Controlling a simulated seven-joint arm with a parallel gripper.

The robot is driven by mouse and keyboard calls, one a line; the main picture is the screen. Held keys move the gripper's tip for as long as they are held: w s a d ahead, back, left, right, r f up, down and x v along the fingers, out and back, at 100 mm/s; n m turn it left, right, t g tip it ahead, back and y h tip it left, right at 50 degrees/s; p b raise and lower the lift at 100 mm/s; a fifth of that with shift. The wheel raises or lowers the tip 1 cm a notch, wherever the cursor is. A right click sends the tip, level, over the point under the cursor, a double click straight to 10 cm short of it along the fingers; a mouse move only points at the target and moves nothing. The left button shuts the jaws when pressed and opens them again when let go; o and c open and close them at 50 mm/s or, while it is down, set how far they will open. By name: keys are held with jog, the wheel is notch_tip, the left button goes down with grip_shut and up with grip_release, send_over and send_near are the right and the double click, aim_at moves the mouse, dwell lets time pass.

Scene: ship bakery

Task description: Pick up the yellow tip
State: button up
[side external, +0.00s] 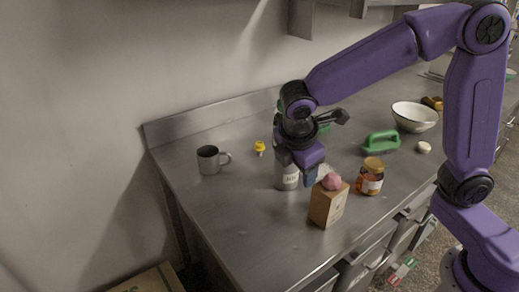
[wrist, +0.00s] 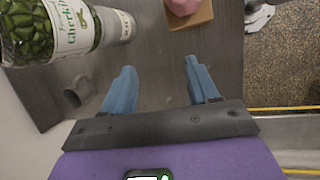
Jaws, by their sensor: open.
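The yellow tip (side external: 260,147) is a small piece with a yellow top and a paler lower end. It stands on the steel counter in the side view, right of the grey mug (side external: 208,160) and near the back wall. I cannot make it out in the wrist view. My gripper (side external: 311,172) is to the right of the tip and nearer the front, above the counter by a labelled container (side external: 287,179). In the wrist view, the blue fingers of my gripper (wrist: 160,68) are apart with nothing between them.
A gherkin jar (wrist: 70,28) is close at the wrist view's upper left. A cardboard box (side external: 328,205) with a pink item (side external: 332,182) and an amber jar (side external: 370,178) stand in front. A green-handled brush (side external: 381,142) and bowl (side external: 415,117) are right. Counter around the tip is clear.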

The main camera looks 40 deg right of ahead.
jog(key=w+a+f+n+t+h, duration=0.1)
jog(key=w+a+h, duration=0.1)
jog(key=w, duration=0.5)
jog(key=w+a+f+n+h, duration=0.1)
jog(key=w+a+n+h, duration=0.1)
jog(key=w, duration=0.6)
jog(key=n+t+h, duration=0.1)
jog(key=n+h, duration=0.1)
jog(key=h, duration=0.2)
send_near(259, 144)
jog(key=x, duration=1)
jog(key=shift+w+d+f, duration=0.15)
jog(key=shift+w+d, duration=0.05)
jog(key=shift+d, duration=0.05)
jog(key=c, duration=0.9)
